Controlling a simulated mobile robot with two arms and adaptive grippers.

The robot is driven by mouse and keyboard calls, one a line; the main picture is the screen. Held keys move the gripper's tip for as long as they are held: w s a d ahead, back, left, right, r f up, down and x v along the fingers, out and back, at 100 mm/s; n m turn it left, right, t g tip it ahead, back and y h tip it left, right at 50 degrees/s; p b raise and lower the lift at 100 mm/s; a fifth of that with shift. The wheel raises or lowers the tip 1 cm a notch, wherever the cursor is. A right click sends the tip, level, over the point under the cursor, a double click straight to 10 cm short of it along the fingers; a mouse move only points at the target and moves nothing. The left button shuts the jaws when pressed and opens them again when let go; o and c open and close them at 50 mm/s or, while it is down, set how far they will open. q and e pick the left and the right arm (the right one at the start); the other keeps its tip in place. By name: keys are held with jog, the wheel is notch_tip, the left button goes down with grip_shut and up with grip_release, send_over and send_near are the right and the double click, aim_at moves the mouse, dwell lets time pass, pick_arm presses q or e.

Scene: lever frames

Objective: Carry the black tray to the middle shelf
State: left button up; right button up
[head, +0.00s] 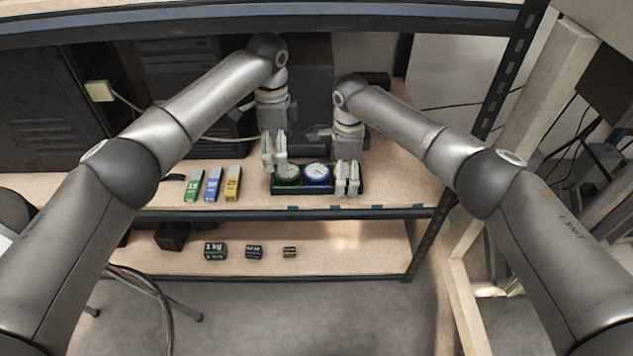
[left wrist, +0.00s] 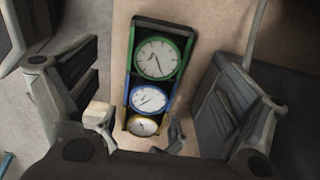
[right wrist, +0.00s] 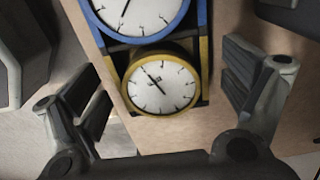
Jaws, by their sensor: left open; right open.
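The black tray (head: 303,189) rests on the wooden middle board (head: 400,190) of the three shelf levels in view, close to its front edge. It holds a green dial gauge (head: 287,174), a blue dial gauge (head: 316,172) and a yellow dial gauge (right wrist: 160,83), which my right gripper hides in the head view. My left gripper (head: 274,163) is open at the tray's left end. My right gripper (head: 347,190) is open at its right end. In both wrist views, the fingers stand apart on either side of the tray; I see no grip on it.
Green (head: 193,186), blue (head: 213,186) and yellow (head: 232,185) boxes stand left of the tray. The lower shelf (head: 350,255) holds a large block (head: 215,251) and two smaller ones. Dark equipment stands behind. A perforated post (head: 497,85) bounds the right, and an upper shelf edge (head: 400,17) runs overhead.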

jog(key=shift+r, duration=0.1)
pick_arm(q)
notch_tip(320, 180, up, 3)
jog(key=shift+r, duration=0.15)
pick_arm(e)
notch_tip(320, 180, up, 7)
jog(key=shift+r, duration=0.15)
dwell(0.5)
